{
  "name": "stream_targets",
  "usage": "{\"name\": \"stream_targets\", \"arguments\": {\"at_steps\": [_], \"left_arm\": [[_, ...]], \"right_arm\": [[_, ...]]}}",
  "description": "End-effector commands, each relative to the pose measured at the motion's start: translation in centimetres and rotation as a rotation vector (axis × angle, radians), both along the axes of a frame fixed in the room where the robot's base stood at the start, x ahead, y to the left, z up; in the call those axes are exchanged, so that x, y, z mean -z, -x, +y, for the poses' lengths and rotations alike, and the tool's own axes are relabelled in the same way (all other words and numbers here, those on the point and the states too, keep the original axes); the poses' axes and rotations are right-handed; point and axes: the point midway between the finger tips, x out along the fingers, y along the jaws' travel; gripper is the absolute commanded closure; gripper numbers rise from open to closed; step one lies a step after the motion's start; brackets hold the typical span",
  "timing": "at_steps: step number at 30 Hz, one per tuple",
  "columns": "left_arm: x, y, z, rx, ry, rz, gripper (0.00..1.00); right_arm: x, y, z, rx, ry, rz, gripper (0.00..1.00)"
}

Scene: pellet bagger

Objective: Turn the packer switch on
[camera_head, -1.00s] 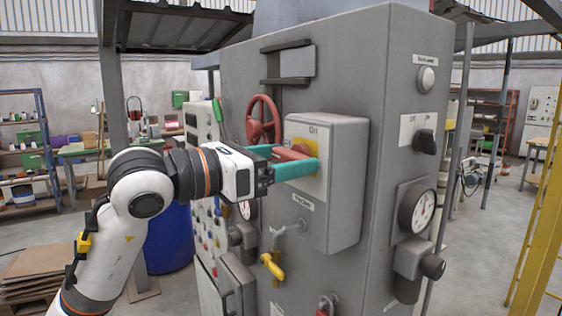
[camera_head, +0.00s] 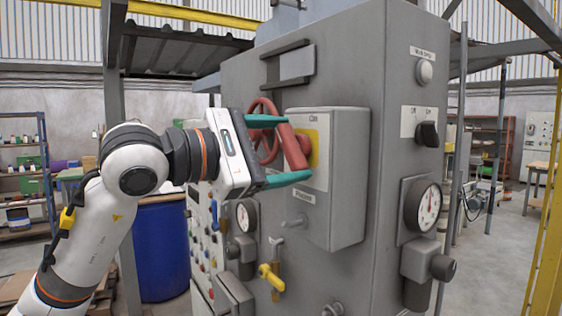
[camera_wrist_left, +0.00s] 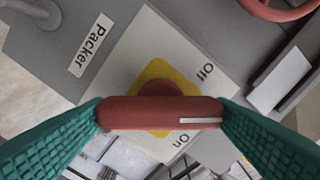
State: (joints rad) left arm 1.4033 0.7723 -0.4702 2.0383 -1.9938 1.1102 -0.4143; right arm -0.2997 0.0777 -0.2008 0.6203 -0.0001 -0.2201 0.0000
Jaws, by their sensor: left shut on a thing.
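The packer switch is a red bar handle (camera_head: 291,146) on a yellow and white plate, on the front of a grey box (camera_head: 346,180). My left gripper (camera_head: 294,148) is shut on the handle, one teal finger at its upper end and one at its lower end. In the left wrist view the handle (camera_wrist_left: 150,112) lies between both fingers. Its white mark points between the "Off" label (camera_wrist_left: 205,72) and the "On" label (camera_wrist_left: 183,141). The "Packer" label (camera_wrist_left: 90,45) is readable there. My right gripper is not in view.
A red handwheel (camera_head: 262,112) is close behind the left gripper. A yellow-handled valve (camera_head: 271,275) is below the box. A black selector (camera_head: 427,134) and a gauge (camera_head: 424,205) are on the cabinet's right face. A blue barrel (camera_head: 160,252) stands behind my left arm.

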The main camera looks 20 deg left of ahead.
Motion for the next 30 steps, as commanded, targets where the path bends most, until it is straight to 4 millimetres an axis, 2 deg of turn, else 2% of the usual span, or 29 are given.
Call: {"name": "stream_targets", "arguments": {"at_steps": [6,18,30], "left_arm": [[0.1,0.1,0.1,-0.002,-0.16,-0.13,0.46],[0.1,0.0,0.0,-0.001,-0.414,-0.325,0.46],[0.1,0.1,0.0,0.0,-0.528,-0.414,0.46]], "right_arm": [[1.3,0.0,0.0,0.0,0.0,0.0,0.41],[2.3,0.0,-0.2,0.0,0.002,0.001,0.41],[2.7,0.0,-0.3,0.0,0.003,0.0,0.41]]}}
